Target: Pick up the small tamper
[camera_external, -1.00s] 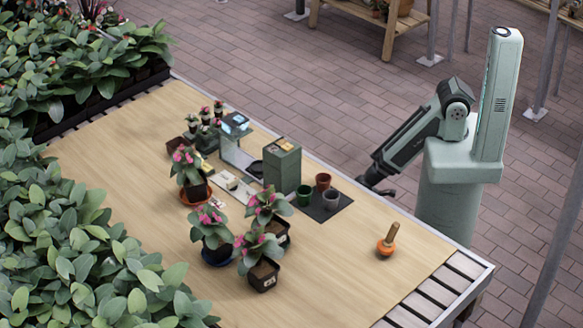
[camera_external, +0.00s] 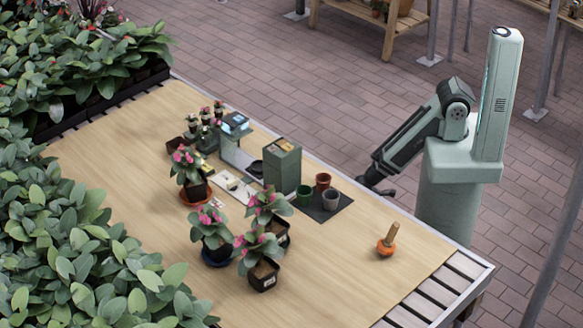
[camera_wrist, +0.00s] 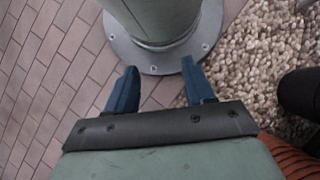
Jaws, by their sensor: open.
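The small tamper (camera_external: 387,240) stands on the right part of the wooden table, with an orange rounded base and a tan wooden handle tilted up to the right. It is not recognisable in the wrist view.
Three small pots, one green (camera_external: 304,195), one brown (camera_external: 323,181) and one grey (camera_external: 331,200), stand near a green box (camera_external: 282,167). Potted pink flowers (camera_external: 263,272) stand left of the tamper. The tabletop around the tamper is clear.

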